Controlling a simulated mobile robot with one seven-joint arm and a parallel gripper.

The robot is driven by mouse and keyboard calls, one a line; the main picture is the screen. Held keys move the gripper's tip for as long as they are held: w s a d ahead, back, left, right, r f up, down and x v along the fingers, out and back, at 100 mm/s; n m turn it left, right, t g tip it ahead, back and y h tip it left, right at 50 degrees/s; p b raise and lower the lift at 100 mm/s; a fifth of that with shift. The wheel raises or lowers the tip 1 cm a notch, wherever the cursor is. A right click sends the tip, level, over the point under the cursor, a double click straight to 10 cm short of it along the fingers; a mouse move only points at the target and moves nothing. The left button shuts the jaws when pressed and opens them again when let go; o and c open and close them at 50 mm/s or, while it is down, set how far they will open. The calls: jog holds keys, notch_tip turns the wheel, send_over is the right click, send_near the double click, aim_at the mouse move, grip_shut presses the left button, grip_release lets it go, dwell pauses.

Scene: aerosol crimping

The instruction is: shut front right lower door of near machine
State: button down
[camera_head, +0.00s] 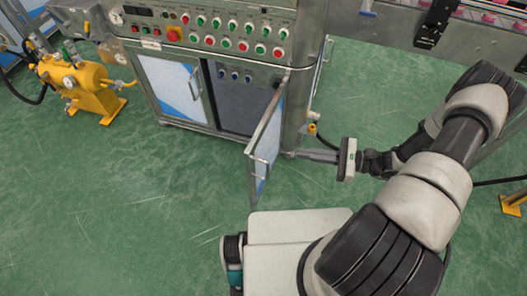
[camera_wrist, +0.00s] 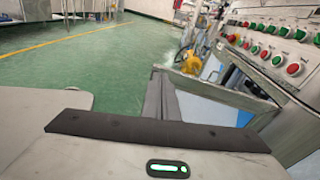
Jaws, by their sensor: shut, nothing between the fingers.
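The near machine (camera_head: 211,10) stands at the top of the head view, with its lower cabinet below the button panel. Its front right lower door (camera_head: 266,145) stands open, swung out towards me, showing the dark cabinet inside (camera_head: 240,100). The door's frame also shows in the wrist view (camera_wrist: 225,92). My gripper (camera_head: 291,154) is shut and empty, low at the right, outer side of the door, pointing left towards it. In the wrist view its fingers (camera_wrist: 160,80) end close to the door. I cannot tell whether they touch it.
The left lower door (camera_head: 176,88) is shut. A yellow pump unit (camera_head: 80,85) stands on the floor at the left. A conveyor (camera_head: 400,25) runs along the upper right. The green floor left of the open door is clear.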

aim_at(254, 146)
notch_tip(254, 146, down, 5)
jog(key=m+t, duration=0.3)
jog(key=x, duration=0.7)
jog(key=b+x, duration=0.1)
jog(key=x, duration=0.6)
jog(key=shift+s+a+f, duration=0.1)
jog(key=shift+s+a, duration=0.05)
jog(key=shift+a, duration=0.05)
jog(key=shift+a, duration=0.1)
